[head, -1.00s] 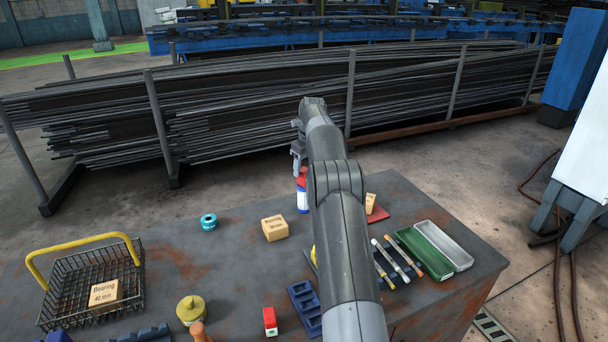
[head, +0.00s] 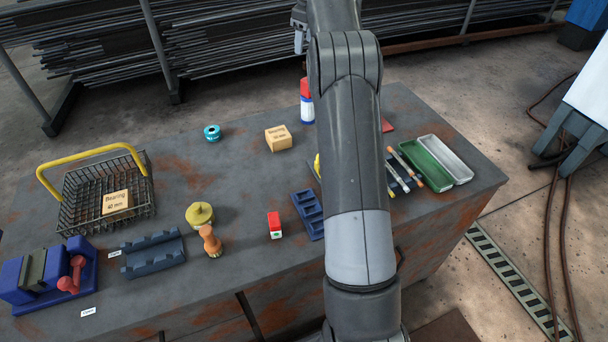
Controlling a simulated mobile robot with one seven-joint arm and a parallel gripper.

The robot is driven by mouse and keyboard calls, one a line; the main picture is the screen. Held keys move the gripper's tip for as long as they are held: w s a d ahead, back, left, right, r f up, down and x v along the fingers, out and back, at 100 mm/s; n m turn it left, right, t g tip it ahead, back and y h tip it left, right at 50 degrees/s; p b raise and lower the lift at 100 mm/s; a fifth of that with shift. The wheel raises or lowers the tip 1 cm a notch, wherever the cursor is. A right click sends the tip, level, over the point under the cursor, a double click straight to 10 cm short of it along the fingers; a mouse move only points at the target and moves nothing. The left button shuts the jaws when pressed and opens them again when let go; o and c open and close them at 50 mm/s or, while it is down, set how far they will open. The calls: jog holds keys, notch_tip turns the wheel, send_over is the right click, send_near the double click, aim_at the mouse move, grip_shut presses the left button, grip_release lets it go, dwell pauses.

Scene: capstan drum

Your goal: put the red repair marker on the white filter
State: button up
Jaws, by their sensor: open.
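I cannot single out the red repair marker for certain. Several slim pen-like sticks lie right of my arm, one with orange-red ends (head: 405,166). A small red-and-white block (head: 274,225) lies near the table's middle. I cannot make out a white filter; my arm hides part of the table. My gripper (head: 299,40) shows partly at the top, beyond the table's far edge in the picture, above a red-capped white-and-blue bottle (head: 307,106). It is open, with nothing seen in it.
The table (head: 240,190) also bears a wire basket (head: 147,205) with a bearing box, a second box (head: 278,138), a teal ring (head: 212,133), a yellow-lidded pot (head: 199,214), a blue slotted rack (head: 308,214) and a green-and-grey tray (head: 458,163). Bare table lies between them.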

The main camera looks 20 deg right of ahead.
jog(key=s+a+r+n+t, duration=0.1)
jog(key=s+a+r+n, duration=0.2)
jog(key=s+a+n, duration=0.35)
jog(key=s+a+r+n, duration=0.3)
jog(key=s, duration=0.6)
jog(key=s+a+r+n+t, duration=0.1)
jog(key=s+a+r+n, duration=0.3)
jog(key=s, duration=0.4)
jog(key=s+a+f+n, duration=0.2)
jog(key=s+f+n, duration=0.2)
jog(key=s, duration=0.4)
jog(key=s+a+f+n+t, duration=0.1)
jog(key=s+a+f+n, duration=0.1)
jog(key=s+f+n, duration=0.3)
jog(key=s+a+f+n, duration=0.2)
jog(key=s+f+n, duration=0.2)
jog(key=s, duration=0.6)
jog(key=shift+s+a+f+n, duration=0.2)
jog(key=shift+s+n, duration=0.15)
jog(key=shift+n, duration=0.2)
